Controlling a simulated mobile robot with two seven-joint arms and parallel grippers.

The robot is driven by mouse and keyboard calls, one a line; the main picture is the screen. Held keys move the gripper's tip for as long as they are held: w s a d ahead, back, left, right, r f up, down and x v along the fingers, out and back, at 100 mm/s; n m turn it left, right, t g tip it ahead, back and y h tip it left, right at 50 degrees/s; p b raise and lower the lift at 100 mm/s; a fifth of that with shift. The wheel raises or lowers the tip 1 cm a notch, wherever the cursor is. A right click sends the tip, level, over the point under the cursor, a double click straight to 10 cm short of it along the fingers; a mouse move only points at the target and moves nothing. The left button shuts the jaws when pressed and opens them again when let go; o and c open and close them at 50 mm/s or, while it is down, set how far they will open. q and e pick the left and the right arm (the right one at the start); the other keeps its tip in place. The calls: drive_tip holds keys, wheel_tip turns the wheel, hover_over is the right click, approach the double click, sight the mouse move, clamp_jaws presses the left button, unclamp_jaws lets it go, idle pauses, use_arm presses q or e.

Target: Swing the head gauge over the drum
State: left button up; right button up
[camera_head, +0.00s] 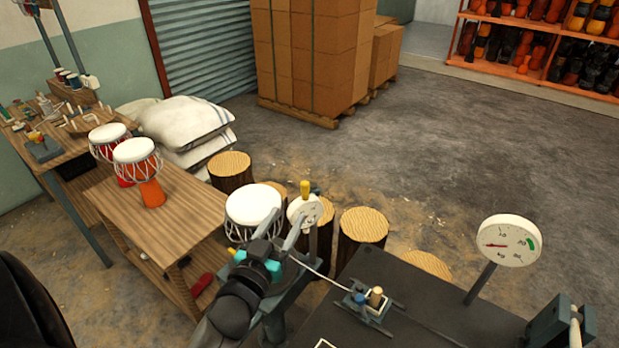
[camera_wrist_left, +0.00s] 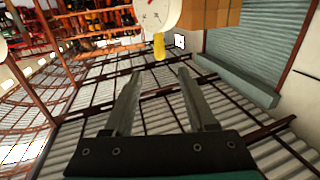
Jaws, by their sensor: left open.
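The head gauge (camera_head: 312,208), a small white dial with a yellow handle (camera_head: 305,190), stands just right of a white-topped drum (camera_head: 253,203) on a stand. It is beside the drum head, not over it. My left gripper (camera_head: 283,226) is open and empty, its two fingers reaching up between drum and gauge. In the left wrist view the open fingers (camera_wrist_left: 160,73) point towards the yellow handle (camera_wrist_left: 159,46), which lies ahead of the tips with a gap. The white dial (camera_wrist_left: 155,13) shows behind it. My right gripper is not in view.
A larger dial (camera_head: 509,241) stands on a dark bench (camera_head: 330,326) at right, with a small clamp block (camera_head: 367,303). Log stools (camera_head: 363,226) stand behind.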

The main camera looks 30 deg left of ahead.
sight(305, 189)
use_arm(q)
drive_tip(key=w+a, duration=0.2)
drive_tip(key=w, duration=1.2)
drive_tip(key=shift+w+a, duration=0.3)
drive_tip(key=shift+w, duration=0.05)
drive_tip(key=shift+f, duration=0.1)
clamp_jaws()
idle(0.8)
